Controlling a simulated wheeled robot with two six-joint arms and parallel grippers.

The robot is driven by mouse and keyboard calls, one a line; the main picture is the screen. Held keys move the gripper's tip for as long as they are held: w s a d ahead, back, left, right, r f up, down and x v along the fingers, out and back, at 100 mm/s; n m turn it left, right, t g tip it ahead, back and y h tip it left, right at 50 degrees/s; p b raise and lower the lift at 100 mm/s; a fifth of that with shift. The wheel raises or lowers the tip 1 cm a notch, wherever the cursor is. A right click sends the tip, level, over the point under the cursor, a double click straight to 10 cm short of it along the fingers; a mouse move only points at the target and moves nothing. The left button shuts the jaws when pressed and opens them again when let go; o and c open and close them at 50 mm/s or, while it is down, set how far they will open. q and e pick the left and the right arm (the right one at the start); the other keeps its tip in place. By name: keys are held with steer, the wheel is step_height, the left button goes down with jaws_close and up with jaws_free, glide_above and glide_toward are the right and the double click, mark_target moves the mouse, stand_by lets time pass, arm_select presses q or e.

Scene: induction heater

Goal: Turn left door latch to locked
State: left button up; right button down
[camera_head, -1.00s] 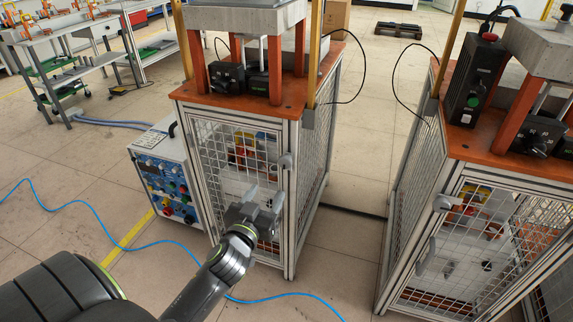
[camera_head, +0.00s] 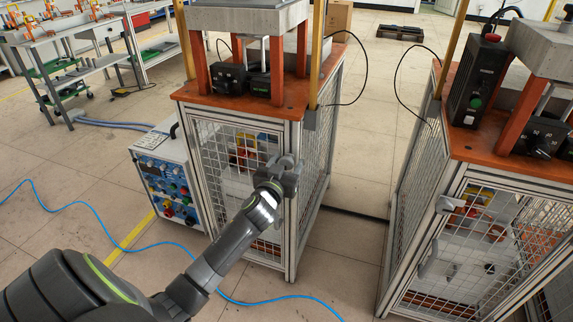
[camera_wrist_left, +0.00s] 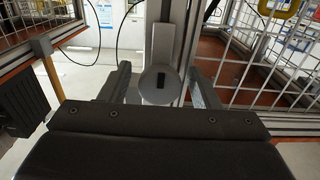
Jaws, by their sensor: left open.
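The left cabinet's mesh door (camera_head: 222,160) is closed in its aluminium frame. Its latch (camera_wrist_left: 160,85), a grey round hub with a dark slot and a flat lever, shows in the left wrist view. The lever runs along the frame post, up in that picture. My left gripper (camera_head: 287,164) is at the upper right of the door and hides most of the latch in the head view. In the left wrist view my left gripper (camera_wrist_left: 160,76) is open, with one finger on each side of the latch and visible gaps between. My right gripper is not in view.
A second mesh cabinet (camera_head: 405,200) stands at the right with its own grey latch (camera_head: 447,204). A blue-panelled box (camera_head: 168,185) stands left of the left cabinet. A blue hose (camera_head: 100,222) lies on the floor. Floor between the cabinets is clear.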

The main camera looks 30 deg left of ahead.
arm_select(q)
steer(key=shift+c, duration=0.3)
steer(key=c, duration=0.9)
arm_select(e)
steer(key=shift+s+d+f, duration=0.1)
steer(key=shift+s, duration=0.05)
